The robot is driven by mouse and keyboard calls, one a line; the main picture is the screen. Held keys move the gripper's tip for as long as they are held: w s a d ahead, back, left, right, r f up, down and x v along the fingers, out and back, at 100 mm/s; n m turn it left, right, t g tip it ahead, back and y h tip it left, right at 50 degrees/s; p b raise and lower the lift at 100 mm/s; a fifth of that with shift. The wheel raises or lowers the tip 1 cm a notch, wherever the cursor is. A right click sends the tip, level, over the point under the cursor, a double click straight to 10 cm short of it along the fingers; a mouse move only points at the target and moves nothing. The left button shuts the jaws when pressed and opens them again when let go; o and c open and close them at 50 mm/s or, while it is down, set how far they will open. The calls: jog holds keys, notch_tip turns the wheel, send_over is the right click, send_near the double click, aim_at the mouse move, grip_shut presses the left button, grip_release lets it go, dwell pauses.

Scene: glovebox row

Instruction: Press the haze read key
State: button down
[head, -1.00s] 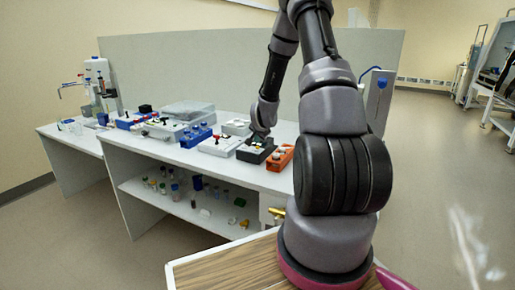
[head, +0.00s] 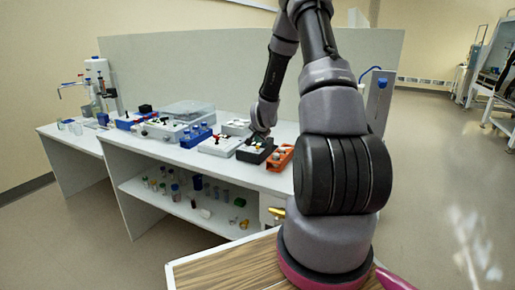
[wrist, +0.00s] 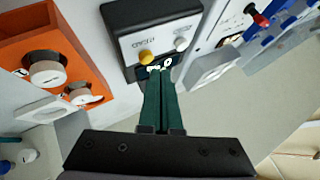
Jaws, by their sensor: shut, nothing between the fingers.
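A black-edged box with a grey-white top (wrist: 160,28) fills the upper middle of the wrist view. It carries a yellow round key (wrist: 146,57), a pale grey round key (wrist: 181,43) and a small label that I cannot read surely. I cannot tell which key is the haze read key. My gripper (wrist: 160,72) has its dark green fingers shut together and empty. The tips lie at the box's near edge, just below the yellow key in the picture; contact cannot be told. In the head view the black box (head: 255,152) is on the bench under my gripper (head: 260,138).
An orange box (head: 280,158) with white round knobs stands next to the black box; it also shows in the wrist view (wrist: 85,55). A pale box (head: 218,146) and a blue rack (head: 196,136) stand on the other side. The bench front (head: 232,172) has a narrow clear strip.

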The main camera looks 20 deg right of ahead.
jog(key=shift+f, duration=0.1)
dwell(0.6)
jog(key=shift+f, duration=0.3)
jog(key=shift+f, duration=0.4)
dwell(0.5)
jog(key=shift+r, duration=0.85)
jog(key=shift+r, duration=2.5)
